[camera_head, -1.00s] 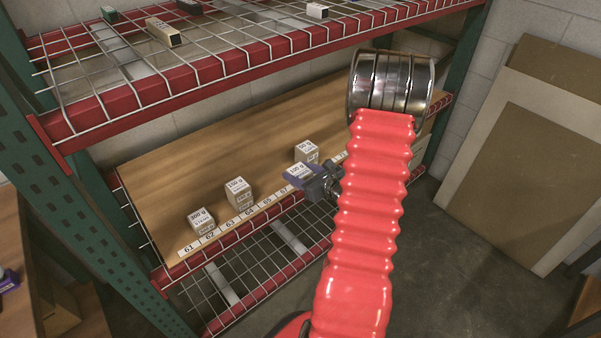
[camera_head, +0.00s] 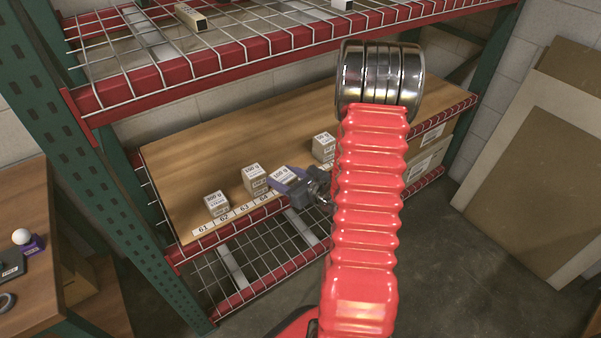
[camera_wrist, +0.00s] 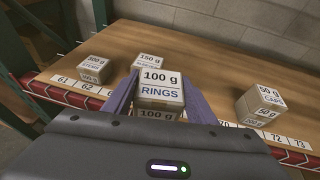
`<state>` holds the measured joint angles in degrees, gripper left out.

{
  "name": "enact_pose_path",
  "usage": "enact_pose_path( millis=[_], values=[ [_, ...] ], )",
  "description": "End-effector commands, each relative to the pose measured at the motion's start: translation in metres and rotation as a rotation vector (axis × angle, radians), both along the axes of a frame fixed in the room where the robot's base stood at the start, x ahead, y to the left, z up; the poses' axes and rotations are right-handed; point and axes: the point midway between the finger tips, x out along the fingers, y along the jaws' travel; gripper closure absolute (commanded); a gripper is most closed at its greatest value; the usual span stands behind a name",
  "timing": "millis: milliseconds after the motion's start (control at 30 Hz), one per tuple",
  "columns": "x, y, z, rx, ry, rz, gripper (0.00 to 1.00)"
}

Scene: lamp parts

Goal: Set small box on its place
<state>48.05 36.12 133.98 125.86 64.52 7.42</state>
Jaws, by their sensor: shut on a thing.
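A small white box labelled "100 g RINGS" (camera_wrist: 160,88) is between the two purple fingers of my gripper (camera_wrist: 160,96), seen in the wrist view. In the head view my gripper (camera_head: 290,186) is at the front edge of the wooden shelf (camera_head: 200,150), and the held box (camera_head: 283,175) shows just behind it. The gripper is shut on this box. The box looks upright. Whether its underside touches the shelf cannot be told. Numbered labels (camera_head: 222,217) run along the shelf's front edge; those near the held box are partly hidden.
A wire shelf (camera_head: 260,65) is above. The shelf behind the boxes is bare.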

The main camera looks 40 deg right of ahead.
Motion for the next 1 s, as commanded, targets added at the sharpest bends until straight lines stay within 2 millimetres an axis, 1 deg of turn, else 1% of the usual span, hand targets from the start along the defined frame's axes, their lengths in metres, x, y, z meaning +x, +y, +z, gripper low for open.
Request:
enact_pose_path(
  millis=[33, 167, 200, 267, 300, 600, 700, 800, 900, 1000],
  values=[
    [0.006, 0.017, 0.0, 0.001, 0.001, 0.028, 0.72],
    [0.019, 0.064, 0.0, 0.004, 0.002, 0.1, 0.72],
    [0.022, 0.078, -0.001, 0.005, 0.002, 0.123, 0.72],
    [0.027, 0.099, -0.001, 0.006, 0.003, 0.158, 0.72],
    [0.029, 0.113, 0.0, 0.006, 0.005, 0.181, 0.72],
    [0.038, 0.217, -0.001, 0.012, 0.012, 0.357, 0.72],
    [0.038, 0.243, -0.001, 0.013, 0.014, 0.403, 0.72],
    [0.038, 0.259, -0.001, 0.014, 0.014, 0.432, 0.72],
    [0.037, 0.266, 0.0, 0.014, 0.015, 0.443, 0.72],
    [0.037, 0.267, 0.0, 0.014, 0.015, 0.444, 0.72]
  ],
)
